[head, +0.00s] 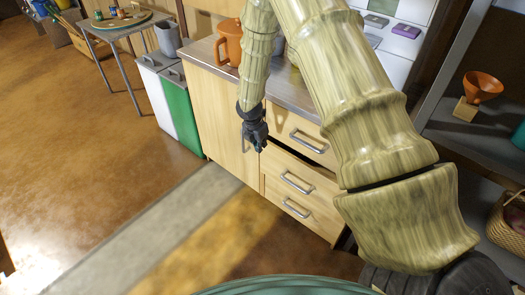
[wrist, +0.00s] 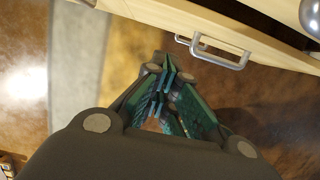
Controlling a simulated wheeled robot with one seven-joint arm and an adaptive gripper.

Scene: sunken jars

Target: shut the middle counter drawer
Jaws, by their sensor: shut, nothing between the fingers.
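The middle counter drawer (head: 288,172) is pale wood with a silver bar handle. It stands partly out, with a dark gap above it below the top drawer (head: 318,157). In the wrist view, the middle drawer's handle (wrist: 218,52) and front edge lie just beyond my fingertips, with the dark opening at upper right. My gripper (head: 256,142) is dark, shut and empty, pointing down at the left end of the drawers. In the wrist view its fingertips (wrist: 165,75) are together, left of the handle; I cannot tell whether they touch the drawer.
The bottom drawer (head: 318,213) sits below. An orange mug (head: 229,43) stands on the counter top (head: 204,50). A green-fronted bin (head: 182,115) and a white one are left of the counter. Shelves with an orange bowl (head: 483,86) are at right.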

